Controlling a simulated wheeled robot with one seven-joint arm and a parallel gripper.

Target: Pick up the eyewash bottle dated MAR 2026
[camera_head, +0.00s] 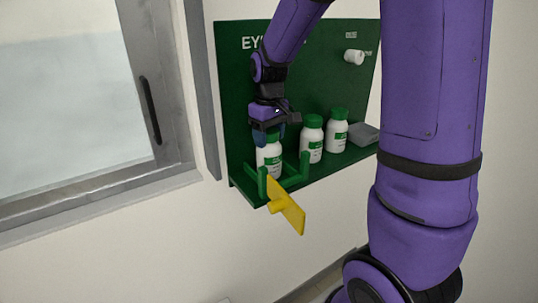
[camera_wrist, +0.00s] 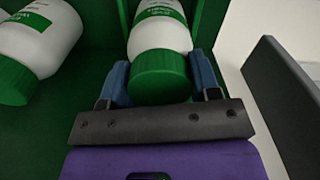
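Three white eyewash bottles with green caps stand on the green shelf: the left bottle (camera_head: 270,160), the middle bottle (camera_head: 311,140) and the right bottle (camera_head: 337,130). Their dates are too small or blurred to read. My gripper (camera_head: 268,133) is over the left bottle, pointing down. In the wrist view its blue fingers (camera_wrist: 160,82) stand on either side of the green cap of a bottle (camera_wrist: 160,35). They look very close to the cap; I cannot tell whether they press on it. Part of another bottle (camera_wrist: 40,40) shows at the left.
The green board (camera_head: 235,90) rises behind the shelf. Green uprights (camera_head: 304,166) stand around the left bottle, with a yellow flap (camera_head: 288,206) in front. A grey box (camera_head: 362,134) sits at the shelf's right, and a white round fitting (camera_head: 353,57) is above. A window (camera_head: 70,90) is at left.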

